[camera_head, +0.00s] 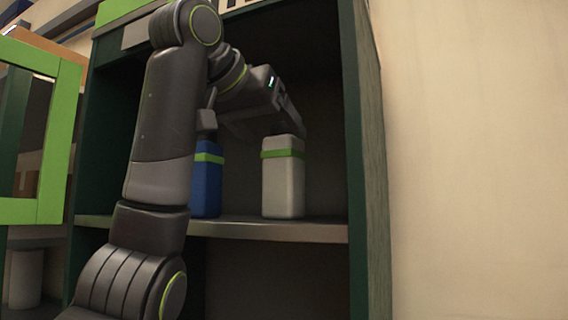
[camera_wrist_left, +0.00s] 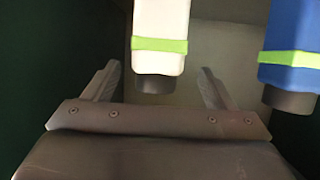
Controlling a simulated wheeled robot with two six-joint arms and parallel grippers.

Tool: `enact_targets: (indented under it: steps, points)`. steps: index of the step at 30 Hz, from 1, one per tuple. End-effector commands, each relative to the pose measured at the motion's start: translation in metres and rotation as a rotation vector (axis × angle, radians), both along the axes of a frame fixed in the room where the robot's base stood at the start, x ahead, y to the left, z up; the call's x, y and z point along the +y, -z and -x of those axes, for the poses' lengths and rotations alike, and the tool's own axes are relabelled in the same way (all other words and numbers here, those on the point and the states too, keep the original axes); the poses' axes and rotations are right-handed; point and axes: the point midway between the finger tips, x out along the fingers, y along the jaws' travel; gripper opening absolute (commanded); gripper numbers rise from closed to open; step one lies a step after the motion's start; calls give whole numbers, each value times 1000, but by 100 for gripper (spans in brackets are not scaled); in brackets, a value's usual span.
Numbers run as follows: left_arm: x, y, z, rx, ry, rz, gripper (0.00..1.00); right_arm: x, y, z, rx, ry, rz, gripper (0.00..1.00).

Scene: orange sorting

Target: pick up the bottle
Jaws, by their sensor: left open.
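A white bottle (camera_head: 283,185) with a green band stands upright on the cabinet shelf. A blue bottle (camera_head: 207,185) with a green band stands left of it, partly hidden by my left arm. My left gripper (camera_head: 278,118) is at the top of the white bottle in the head view and hides its cap. In the left wrist view, the open, empty fingers (camera_wrist_left: 159,78) spread to either side of the white bottle's dark cap (camera_wrist_left: 155,83). The blue bottle (camera_wrist_left: 291,50) is outside the right finger there. Contact with the white bottle cannot be told. My right gripper is not in view.
The shelf (camera_head: 265,230) carries both bottles inside a dark green cabinet. The cabinet's right side wall (camera_head: 365,170) stands close to the right of the white bottle. An open green-framed door (camera_head: 48,180) is at the left. The shelf front right of my arm is clear.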

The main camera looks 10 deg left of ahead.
Motion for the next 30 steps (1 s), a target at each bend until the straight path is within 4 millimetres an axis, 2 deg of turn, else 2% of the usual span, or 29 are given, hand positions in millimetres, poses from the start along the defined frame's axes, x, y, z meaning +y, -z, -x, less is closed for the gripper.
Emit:
enact_targets:
  steps: [12,21,30]
  points:
    - [-15,21,-41,2,1,0,78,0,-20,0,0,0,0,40]
    - [-16,24,-44,0,0,0,77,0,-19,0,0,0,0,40]
    - [-16,23,-44,0,0,0,38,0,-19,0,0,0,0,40]
